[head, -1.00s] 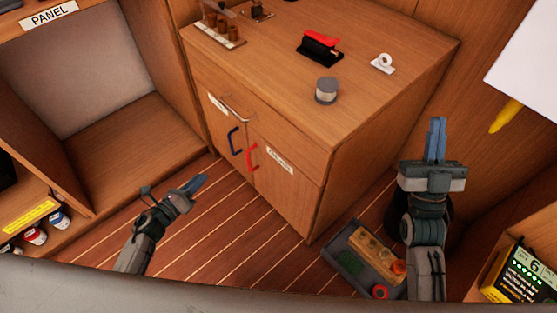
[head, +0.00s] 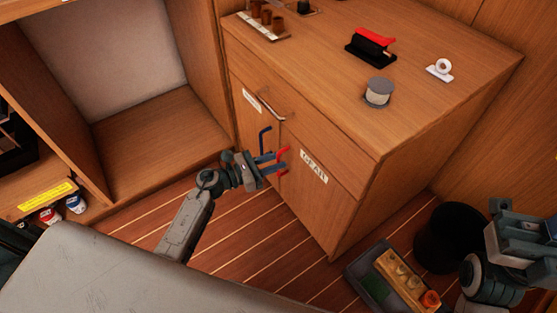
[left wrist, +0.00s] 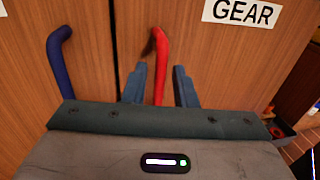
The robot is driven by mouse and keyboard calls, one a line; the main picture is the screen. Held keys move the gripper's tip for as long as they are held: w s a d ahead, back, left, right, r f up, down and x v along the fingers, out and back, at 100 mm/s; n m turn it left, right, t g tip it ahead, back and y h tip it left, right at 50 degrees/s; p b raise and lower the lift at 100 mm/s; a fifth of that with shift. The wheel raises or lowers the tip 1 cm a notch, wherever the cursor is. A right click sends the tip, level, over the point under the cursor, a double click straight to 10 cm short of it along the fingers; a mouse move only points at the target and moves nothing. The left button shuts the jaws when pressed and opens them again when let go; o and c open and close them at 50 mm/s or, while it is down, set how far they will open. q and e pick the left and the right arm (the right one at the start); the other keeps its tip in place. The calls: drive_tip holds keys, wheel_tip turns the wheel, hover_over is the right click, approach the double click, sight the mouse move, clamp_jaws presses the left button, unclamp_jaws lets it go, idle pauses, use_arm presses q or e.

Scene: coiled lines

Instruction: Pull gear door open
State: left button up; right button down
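The gear door (head: 318,200) is the right door of the wooden cabinet and looks closed. It bears a white GEAR label, also seen in the left wrist view (left wrist: 242,12). Its red handle (left wrist: 160,60) is a bent bar near the seam between the doors. My left gripper (head: 277,164) is at this handle. In the left wrist view its blue fingers stand on either side of the red bar, with gaps showing, so it is open around it. My right gripper (head: 524,236) is at the right edge, away from the cabinet; its fingers are unclear.
The left door has a blue handle (head: 264,140), close beside my left gripper. A metal drawer handle (head: 270,107) sits above. A grey tray (head: 362,272) lies on the floor at right.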

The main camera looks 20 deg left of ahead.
use_arm(q)
drive_tip(key=shift+w+d, duration=0.45)
drive_tip(key=shift+d, duration=0.15)
clamp_jaws()
drive_tip(key=shift+s+a, duration=0.1)
